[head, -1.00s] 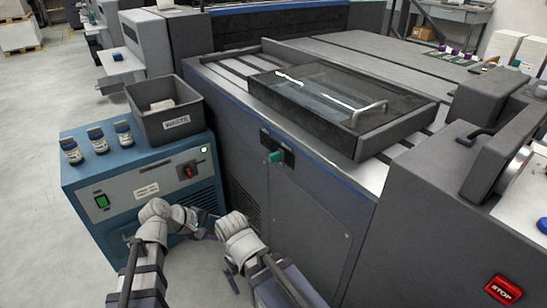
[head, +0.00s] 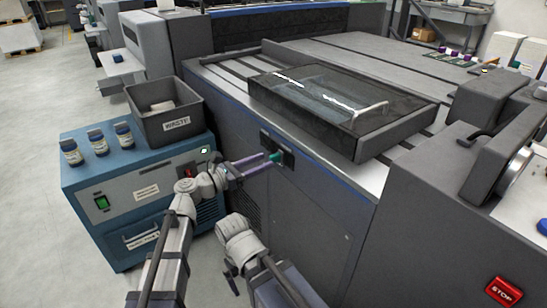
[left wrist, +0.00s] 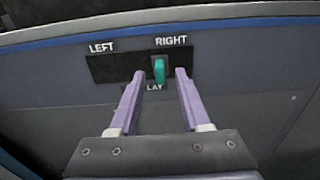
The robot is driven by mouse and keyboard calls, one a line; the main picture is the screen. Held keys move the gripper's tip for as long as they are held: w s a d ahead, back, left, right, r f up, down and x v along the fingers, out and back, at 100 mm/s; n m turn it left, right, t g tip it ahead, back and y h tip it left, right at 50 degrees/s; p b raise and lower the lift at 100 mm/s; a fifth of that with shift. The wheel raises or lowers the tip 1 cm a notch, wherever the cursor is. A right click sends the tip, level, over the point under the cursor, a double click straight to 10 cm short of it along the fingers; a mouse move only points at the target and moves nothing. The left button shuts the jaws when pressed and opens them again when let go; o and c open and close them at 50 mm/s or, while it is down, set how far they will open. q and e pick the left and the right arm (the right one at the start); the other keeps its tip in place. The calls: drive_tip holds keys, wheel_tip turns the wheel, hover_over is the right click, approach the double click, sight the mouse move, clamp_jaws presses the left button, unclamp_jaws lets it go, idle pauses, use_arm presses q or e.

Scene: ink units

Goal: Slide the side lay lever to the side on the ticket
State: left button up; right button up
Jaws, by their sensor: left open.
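The side lay lever is a small green knob (left wrist: 159,69) on a dark plate (left wrist: 112,67) marked LEFT and RIGHT. It stands at the RIGHT end. In the head view the green lever (head: 275,155) is on the front side of the dark grey press. My left gripper (head: 268,160) is open with its purple fingers reaching to the lever. In the left wrist view the fingertips (left wrist: 160,75) are on either side of the knob, with gaps on both sides. My right gripper (head: 232,280) hangs low in front of the press; its fingers are not clear. No ticket is visible.
A blue cabinet (head: 130,218) with a grey waste bin (head: 150,135) and several small bottles stands at the left. A glass-topped cover (head: 375,140) lies on the press above the lever. A red STOP button (head: 503,292) is at the lower right.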

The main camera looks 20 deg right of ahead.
sight(270, 159)
use_arm(q)
drive_tip(key=shift+x, duration=2.4)
drive_tip(key=shift+c, duration=0.4)
clamp_jaws()
